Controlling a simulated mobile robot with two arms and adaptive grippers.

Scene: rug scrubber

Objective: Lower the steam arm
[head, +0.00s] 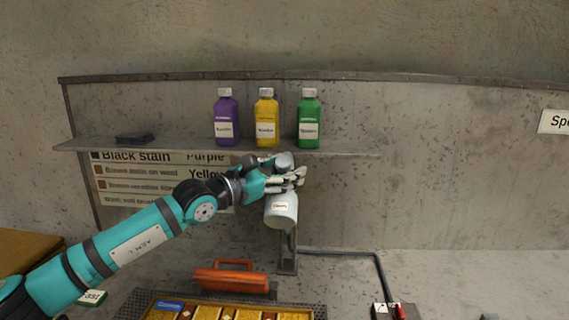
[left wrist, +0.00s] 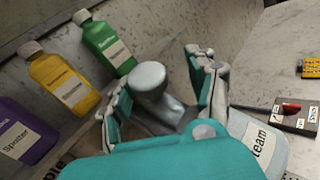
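The steam arm shows in the head view as a pale cylindrical head (head: 281,211) with a small label, in front of a grey upright post (head: 288,262) under the shelf. In the left wrist view its pale body (left wrist: 272,150) carries a label ending in "team". A rounded grey knob (left wrist: 149,77) on a stem rises above it. My left gripper (head: 296,178) is at the top of the steam arm. In the left wrist view its two fingers (left wrist: 160,98) are spread on either side of the knob, with a gap visible at the right. My right gripper is not in view.
A shelf (head: 350,153) above the gripper holds purple (head: 226,118), yellow (head: 266,118) and green (head: 308,119) bottles and a dark flat object (head: 135,138). A small red-switched box (head: 387,312) sits lower right.

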